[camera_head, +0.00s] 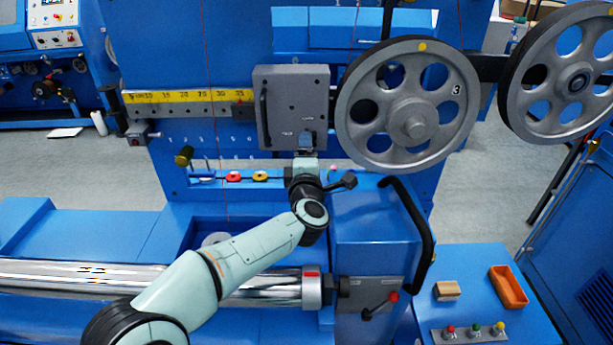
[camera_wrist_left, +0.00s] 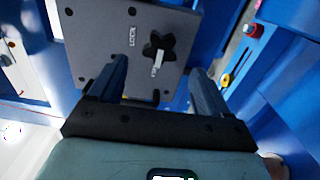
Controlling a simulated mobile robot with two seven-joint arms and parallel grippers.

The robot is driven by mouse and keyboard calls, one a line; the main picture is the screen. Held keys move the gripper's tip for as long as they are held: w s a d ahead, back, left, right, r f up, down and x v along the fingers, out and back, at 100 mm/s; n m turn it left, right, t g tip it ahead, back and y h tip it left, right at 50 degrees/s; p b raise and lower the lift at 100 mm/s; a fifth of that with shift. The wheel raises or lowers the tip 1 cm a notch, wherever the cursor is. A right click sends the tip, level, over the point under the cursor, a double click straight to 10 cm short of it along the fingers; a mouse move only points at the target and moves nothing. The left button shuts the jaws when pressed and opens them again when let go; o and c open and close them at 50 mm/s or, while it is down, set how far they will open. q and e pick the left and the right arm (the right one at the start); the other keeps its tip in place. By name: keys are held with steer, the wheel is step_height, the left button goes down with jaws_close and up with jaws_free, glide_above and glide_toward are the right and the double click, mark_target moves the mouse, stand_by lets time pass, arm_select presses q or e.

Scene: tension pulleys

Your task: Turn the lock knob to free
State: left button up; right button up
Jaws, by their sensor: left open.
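The lock knob (camera_wrist_left: 172,47) is a dark star-shaped knob with a pale pointer, on a grey plate (camera_wrist_left: 95,35) in the left wrist view. The word LOCK is printed on the plate beside it. In the head view the grey plate (camera_head: 291,90) sits on the ruled rail, and my left gripper (camera_head: 306,142) is at its lower right part, hiding the knob. In the left wrist view my left gripper (camera_wrist_left: 161,78) is open, with one finger on each side of the knob and a gap to it. I cannot tell how far the fingertips are from the plate. My right gripper is not in view.
A large spoked pulley (camera_head: 413,105) stands close to the right of the plate, with a second pulley (camera_head: 570,75) beyond. A yellow scale (camera_head: 180,97) runs left. Small red (camera_head: 233,177) and yellow (camera_head: 260,176) parts lie on the ledge below. A black bent handle (camera_head: 415,230) rises at the lower right.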

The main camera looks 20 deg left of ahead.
arm_select(q)
steer(key=v, duration=0.8)
